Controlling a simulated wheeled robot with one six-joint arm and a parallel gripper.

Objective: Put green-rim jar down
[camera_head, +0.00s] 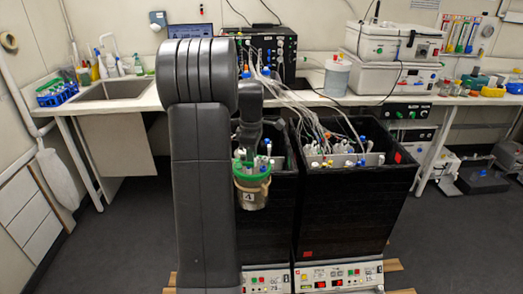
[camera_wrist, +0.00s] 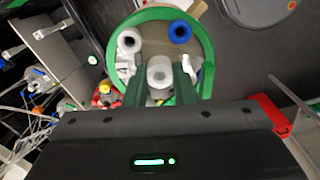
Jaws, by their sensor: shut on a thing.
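The green-rim jar (camera_head: 252,198) hangs in front of the left black bioreactor box in the head view, with a label that looks like a 4 and bottles or caps showing at its top. My gripper (camera_wrist: 161,84) is shut on it. In the wrist view the jar's green rim (camera_wrist: 206,45) circles the fingers, which reach down between white and blue caps. The jar looks upright. My arm hides part of the left box, and what lies directly under the jar cannot be told.
The right black bioreactor box (camera_head: 345,205) holds several capped vessels with tubes rising from it. Control panels (camera_head: 335,278) stand at the boxes' foot. Dark floor is open at left.

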